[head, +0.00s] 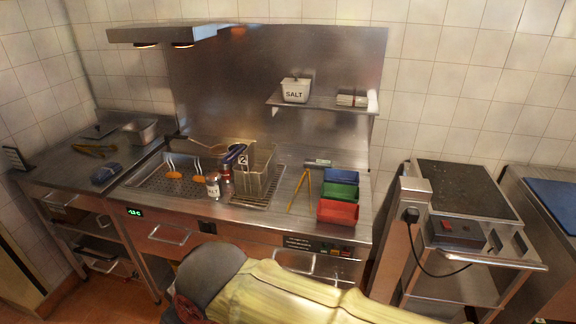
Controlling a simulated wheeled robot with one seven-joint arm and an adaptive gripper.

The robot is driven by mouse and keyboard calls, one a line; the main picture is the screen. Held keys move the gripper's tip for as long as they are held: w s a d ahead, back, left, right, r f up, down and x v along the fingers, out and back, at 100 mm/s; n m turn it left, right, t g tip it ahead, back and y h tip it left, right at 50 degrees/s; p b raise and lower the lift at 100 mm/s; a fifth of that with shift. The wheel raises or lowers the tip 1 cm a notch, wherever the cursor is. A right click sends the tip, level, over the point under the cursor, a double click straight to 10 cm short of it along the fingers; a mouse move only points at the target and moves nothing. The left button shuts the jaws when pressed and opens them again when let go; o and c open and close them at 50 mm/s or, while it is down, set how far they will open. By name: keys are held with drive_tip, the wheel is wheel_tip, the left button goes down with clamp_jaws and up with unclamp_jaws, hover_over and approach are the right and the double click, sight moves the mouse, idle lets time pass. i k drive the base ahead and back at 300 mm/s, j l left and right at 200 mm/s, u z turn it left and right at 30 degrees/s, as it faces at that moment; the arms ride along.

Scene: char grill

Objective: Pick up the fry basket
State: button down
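The fry basket (259,172) is a metal box-shaped basket near the middle of the steel counter. It stands upright at the grated area, right of the sunken tray. A blue handle and a dark tag with a white 2 show at its upper left. My gripper cannot be made out in the head view. Only a pale yellow and grey part of my arm shows at the bottom, in front of the counter and apart from the basket.
A salt shaker (213,186) stands close left of the basket. Tongs (302,190) and blue, green and red (338,212) bins are to the right. A shelf (320,103) with a salt tub (295,90) juts out above. A heat-lamp hood (165,33) hangs upper left.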

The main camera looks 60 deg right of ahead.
sight(260, 156)
drive_tip(key=z, duration=1.6)
